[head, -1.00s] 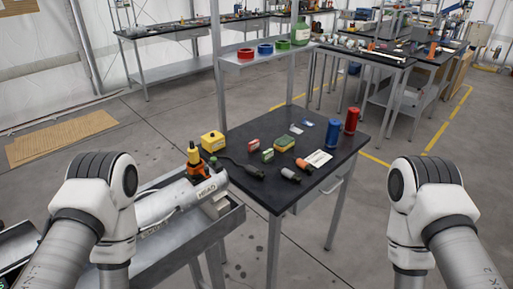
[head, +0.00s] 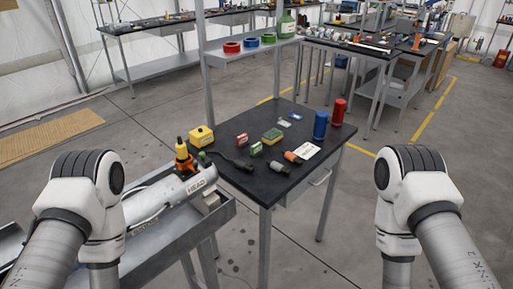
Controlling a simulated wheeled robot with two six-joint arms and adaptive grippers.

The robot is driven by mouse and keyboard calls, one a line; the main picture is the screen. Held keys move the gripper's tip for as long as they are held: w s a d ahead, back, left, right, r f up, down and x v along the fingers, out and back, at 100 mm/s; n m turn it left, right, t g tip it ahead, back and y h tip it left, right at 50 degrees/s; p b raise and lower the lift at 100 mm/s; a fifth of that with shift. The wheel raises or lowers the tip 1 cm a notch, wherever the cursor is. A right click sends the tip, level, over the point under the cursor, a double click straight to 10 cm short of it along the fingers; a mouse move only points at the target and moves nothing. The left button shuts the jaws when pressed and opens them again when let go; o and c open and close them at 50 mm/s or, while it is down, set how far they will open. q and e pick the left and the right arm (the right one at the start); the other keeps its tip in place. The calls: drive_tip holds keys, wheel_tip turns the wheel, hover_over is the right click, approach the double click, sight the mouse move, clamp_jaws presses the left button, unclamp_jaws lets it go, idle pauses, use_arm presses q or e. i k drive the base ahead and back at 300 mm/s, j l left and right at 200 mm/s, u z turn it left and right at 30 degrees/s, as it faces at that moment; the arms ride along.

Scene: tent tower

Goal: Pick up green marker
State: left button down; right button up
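A small object with a green end (head: 203,157) lies near the left edge of the black-topped table (head: 262,190), beside a yellow box (head: 201,136). It is too small to tell for sure whether it is the green marker. A dark, long tool (head: 238,163) lies just right of it. A dark cylinder with an orange end (head: 291,157) and a dark and grey one (head: 280,168) lie nearer the table's right front. Only my upper arm links show, at the lower left and lower right. Both grippers are out of view.
A metal cart (head: 215,218) with a grey cylinder (head: 160,205) stands close at left. Floor right of the table is clear.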

sight(256, 149)
drive_tip(key=i+l, duration=0.5)
drive_tip(key=i+l+z, duration=0.1)
drive_tip(key=i+l, duration=0.4)
drive_tip(key=i, duration=0.2)
